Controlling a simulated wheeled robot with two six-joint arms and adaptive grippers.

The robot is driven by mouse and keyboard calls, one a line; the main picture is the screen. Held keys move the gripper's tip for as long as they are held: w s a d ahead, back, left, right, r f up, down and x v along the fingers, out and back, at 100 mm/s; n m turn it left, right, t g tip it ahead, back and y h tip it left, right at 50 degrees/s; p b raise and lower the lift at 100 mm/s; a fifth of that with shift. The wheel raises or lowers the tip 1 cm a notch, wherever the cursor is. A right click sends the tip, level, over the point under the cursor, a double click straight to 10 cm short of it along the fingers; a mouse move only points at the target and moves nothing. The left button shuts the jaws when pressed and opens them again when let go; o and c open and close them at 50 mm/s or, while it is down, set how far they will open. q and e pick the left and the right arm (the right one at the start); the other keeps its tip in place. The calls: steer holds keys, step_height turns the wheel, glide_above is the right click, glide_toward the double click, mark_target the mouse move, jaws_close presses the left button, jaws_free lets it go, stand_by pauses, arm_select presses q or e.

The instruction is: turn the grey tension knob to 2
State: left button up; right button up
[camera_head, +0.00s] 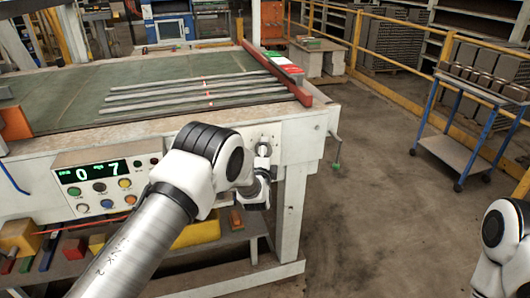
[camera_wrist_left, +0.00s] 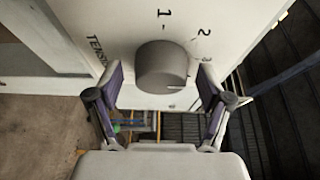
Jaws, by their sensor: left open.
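The grey tension knob (camera_wrist_left: 162,67) sticks out of a white panel (camera_wrist_left: 100,25) in the left wrist view. The printed "1" is above it, "2" at its upper right, and "TENSION" runs along its left. A pale line on the knob's face points right in the picture, away from both numbers. My left gripper (camera_wrist_left: 162,76) is open, one finger on each side of the knob, with visible gaps. In the head view my left gripper (camera_head: 263,150) is at the machine's front, where the arm partly hides it and I cannot make out the knob. My right gripper is out of view.
A control box (camera_head: 107,183) with a green "0 7" display and several buttons is left of my left arm. Metal bars (camera_head: 190,92) lie on the machine table (camera_head: 60,100). A blue-legged cart (camera_head: 460,140) stands at right; the floor between is clear.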

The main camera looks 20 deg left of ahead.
arm_select(q)
steer(key=shift+s+a, duration=0.1)
steer(key=c, duration=1.2)
steer(key=shift+o, duration=0.2)
steer(key=shift+f+n+b, duration=0.2)
steer(key=shift+n+b, duration=0.3)
steer(key=shift+b, duration=0.6)
steer(key=n+t+b, duration=0.1)
steer(key=n+b, duration=0.2)
steer(key=n+t+y+b, duration=0.1)
steer(key=n+b, duration=0.1)
steer(key=b, duration=0.1)
steer(key=shift+f+n+b, duration=0.15)
steer(key=shift+n+b, duration=0.25)
steer(key=shift+n+y+b, duration=0.8)
steer(key=shift+n+b, duration=0.3)
steer(key=shift+n, duration=0.3)
steer(key=shift+t, duration=0.3)
